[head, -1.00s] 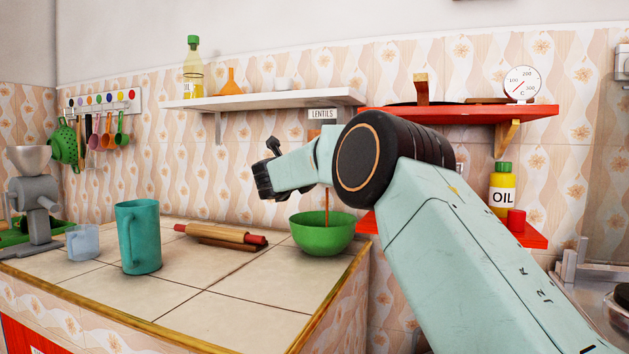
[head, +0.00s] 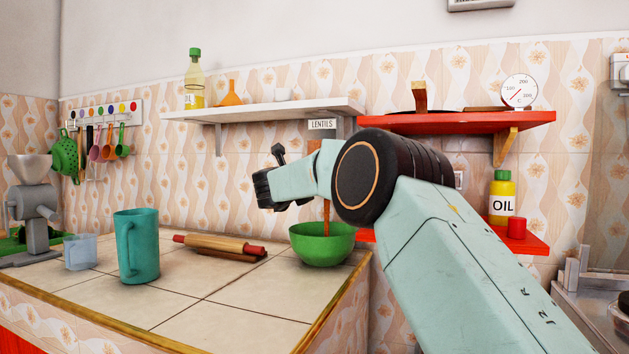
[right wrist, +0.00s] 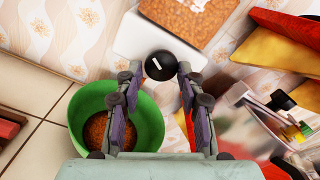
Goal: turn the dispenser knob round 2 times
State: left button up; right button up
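The lentil dispenser (head: 322,125) hangs on the wall under its LENTILS label, mostly hidden behind my right arm in the head view. In the right wrist view its white body (right wrist: 135,42), brown lentils behind a clear front (right wrist: 185,15) and round black knob (right wrist: 160,66) show. My right gripper (right wrist: 159,72) is open, one fingertip on each side of the knob; firm contact cannot be made out. A brown stream (head: 326,212) falls into the green bowl (head: 320,252); the wrist view shows lentils (right wrist: 98,130) inside it. My left gripper is not in view.
The bowl stands near the right edge of the tiled counter (head: 235,300). A rolling pin (head: 218,243), teal jug (head: 137,250) and grinder (head: 33,205) are farther left.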

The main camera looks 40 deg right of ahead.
jog(key=o, duration=0.4)
jog(key=shift+r, duration=0.1)
jog(key=shift+c, duration=0.2)
jog(key=shift+r, duration=0.1)
jog(key=v, duration=1.2)
